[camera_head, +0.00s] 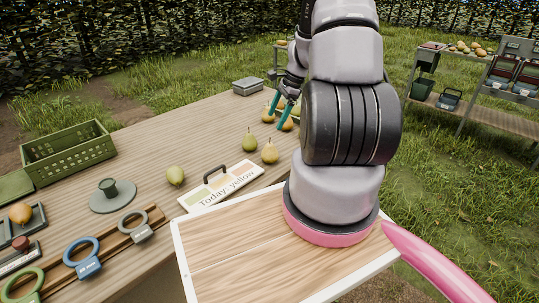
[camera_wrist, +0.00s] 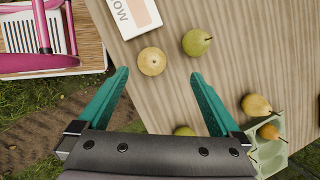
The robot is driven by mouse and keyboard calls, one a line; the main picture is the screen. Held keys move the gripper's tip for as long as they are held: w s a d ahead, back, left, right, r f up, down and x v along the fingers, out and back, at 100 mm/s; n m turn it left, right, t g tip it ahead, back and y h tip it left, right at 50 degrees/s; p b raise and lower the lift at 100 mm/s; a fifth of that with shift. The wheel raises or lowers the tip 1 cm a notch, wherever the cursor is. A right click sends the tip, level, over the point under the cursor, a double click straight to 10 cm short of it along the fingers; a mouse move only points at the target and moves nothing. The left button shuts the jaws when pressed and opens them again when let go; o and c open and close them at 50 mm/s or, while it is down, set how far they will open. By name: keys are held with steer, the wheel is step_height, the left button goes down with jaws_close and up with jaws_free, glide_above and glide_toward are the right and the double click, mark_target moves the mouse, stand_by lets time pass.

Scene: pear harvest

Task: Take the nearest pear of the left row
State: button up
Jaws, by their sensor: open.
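Pears stand on the wooden table (camera_head: 140,150). A green pear (camera_head: 249,140) and a yellow pear (camera_head: 270,151) stand side by side behind the sign; more yellowish pears (camera_head: 268,113) are farther back, partly hidden by my gripper. My gripper (camera_head: 277,119) is open and empty above the back pears. In the wrist view, the yellow pear (camera_wrist: 152,61) shows just beyond the gap between my fingertips (camera_wrist: 158,75). The green pear (camera_wrist: 197,42) is right of it. Another green pear (camera_wrist: 184,131) is mostly hidden by my gripper. A yellow pear (camera_wrist: 256,106) lies at the right.
A sign reading "Today: yellow" (camera_head: 222,186) lies nearer, with a lone green pear (camera_head: 175,175) left of it. A pale green carton (camera_wrist: 268,155) holds a small orange-brown fruit (camera_wrist: 269,131). A green crate (camera_head: 68,152) and sizing rings (camera_head: 82,257) are at the left.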

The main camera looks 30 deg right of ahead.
steer(key=m, duration=0.2)
glide_toward(270, 153)
steer(key=w+d+f, duration=0.2)
steer(key=shift+y, duration=0.3)
steer(key=x, duration=0.4)
steer(key=shift+a+f, duration=0.15)
steer(key=shift+f, duration=0.1)
steer(key=shift+w+x, duration=0.2)
steer(key=shift+x, duration=2.7)
steer(key=shift+a+r, duration=0.1)
steer(key=c, duration=1.4)
